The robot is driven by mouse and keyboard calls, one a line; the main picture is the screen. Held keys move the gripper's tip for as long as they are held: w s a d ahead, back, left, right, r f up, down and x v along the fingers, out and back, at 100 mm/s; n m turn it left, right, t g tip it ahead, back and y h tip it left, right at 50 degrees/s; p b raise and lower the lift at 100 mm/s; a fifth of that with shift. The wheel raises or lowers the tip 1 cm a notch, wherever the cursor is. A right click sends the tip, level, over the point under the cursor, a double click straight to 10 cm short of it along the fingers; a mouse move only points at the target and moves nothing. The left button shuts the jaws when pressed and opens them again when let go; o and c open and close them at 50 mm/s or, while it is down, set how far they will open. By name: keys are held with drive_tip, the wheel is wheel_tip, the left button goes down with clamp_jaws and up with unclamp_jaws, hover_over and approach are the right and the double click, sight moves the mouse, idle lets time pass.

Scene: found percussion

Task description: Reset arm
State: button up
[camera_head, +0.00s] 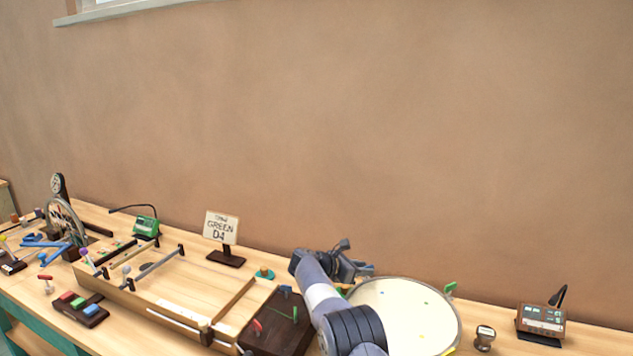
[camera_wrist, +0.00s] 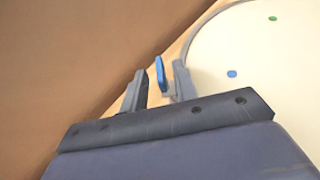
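My arm reaches up from the bottom of the head view, and my gripper (camera_head: 358,257) is above the bench's back edge, by the left rim of a large cream drum (camera_head: 405,310). In the wrist view my gripper (camera_wrist: 156,80) has its two dark fingers apart, with a gap between them. A small blue piece (camera_wrist: 160,74) shows in line with that gap; I cannot tell how far beyond the fingers it is. I see nothing clasped. The drum's pale head also shows in the wrist view (camera_wrist: 262,60), with a blue and a green dot.
A sign reading "GREEN D4" (camera_head: 221,228) stands at the bench's back. A wooden frame with bars (camera_head: 232,297) lies left of my arm, beside a dark box (camera_head: 270,330). A brown display device (camera_head: 541,320) stands right. The brown wall is close behind.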

drive_tip(key=shift+r, duration=0.1)
drive_tip(key=v, duration=1)
drive_tip(key=p+x, duration=0.1)
drive_tip(key=x, duration=0.9)
drive_tip(key=shift+d, duration=0.2)
drive_tip(key=shift+a+f+b, duration=0.15)
drive_tip(key=shift+f+b, duration=0.1)
drive_tip(key=shift+b, duration=0.55)
drive_tip(key=shift+s+n+t+y+b, duration=0.1)
drive_tip(key=shift+n+t+y+b, duration=0.35)
drive_tip(key=shift+b, duration=0.65)
drive_tip(key=n+t+y+b, duration=0.1)
drive_tip(key=b, duration=0.2)
drive_tip(key=n+t+b, duration=0.1)
drive_tip(key=b, duration=0.2)
drive_tip(key=shift+s+d+y, duration=0.2)
drive_tip(key=shift+s+y, duration=0.05)
drive_tip(key=shift+y, duration=0.1)
